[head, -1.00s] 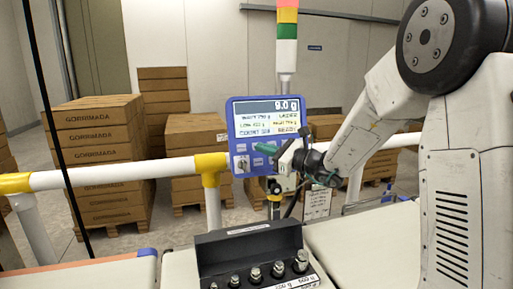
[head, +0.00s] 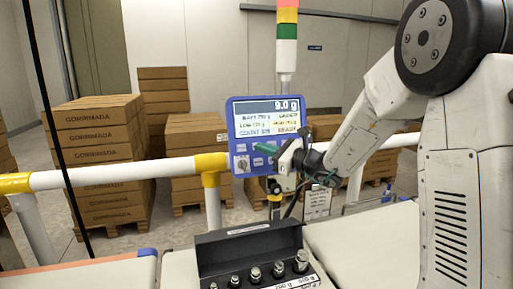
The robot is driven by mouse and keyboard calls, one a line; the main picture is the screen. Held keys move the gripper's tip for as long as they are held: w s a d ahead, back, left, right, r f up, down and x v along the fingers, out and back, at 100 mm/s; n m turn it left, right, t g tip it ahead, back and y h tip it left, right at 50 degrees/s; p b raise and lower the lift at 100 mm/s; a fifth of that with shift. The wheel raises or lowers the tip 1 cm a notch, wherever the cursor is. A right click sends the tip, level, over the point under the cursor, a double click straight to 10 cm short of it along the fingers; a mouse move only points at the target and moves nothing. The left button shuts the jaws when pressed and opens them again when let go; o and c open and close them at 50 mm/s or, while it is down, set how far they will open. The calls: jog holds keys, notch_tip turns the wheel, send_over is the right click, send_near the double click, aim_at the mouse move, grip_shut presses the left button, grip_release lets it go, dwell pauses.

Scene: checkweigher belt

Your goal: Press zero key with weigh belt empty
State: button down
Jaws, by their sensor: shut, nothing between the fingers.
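The blue checkweigher terminal (head: 235,135) stands behind the belts, with a screen (head: 266,117) that reads about 9.0 g at the top. A few keys (head: 257,162) show below the screen; their labels are too small to read, so I cannot tell which is the zero key. The visible belt part (head: 345,240) at right looks bare; which belt is the weigh belt is unclear.
A dark box of metal check weights (head: 247,245) stands in front, between the belt sections. A white and yellow rail (head: 130,173) runs behind. A signal tower (head: 287,50) rises above the terminal. Carton stacks (head: 97,150) stand beyond the rail.

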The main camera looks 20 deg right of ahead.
jog(key=shift+w+f, duration=0.1)
jog(key=shift+w, duration=0.2)
jog(key=shift+w+f, duration=0.1)
jog(key=shift+w, duration=0.3)
dwell(0.6)
jog(key=shift+s, duration=0.1)
jog(key=shift+s+r, duration=0.2)
jog(key=shift+s, duration=0.5)
jog(key=shift+s, duration=0.1)
jog(key=s, duration=0.2)
jog(key=s+r, duration=0.1)
jog(key=s, duration=0.1)
jog(key=shift+s+r, duration=0.2)
jog(key=shift+s, duration=0.1)
dwell(0.5)
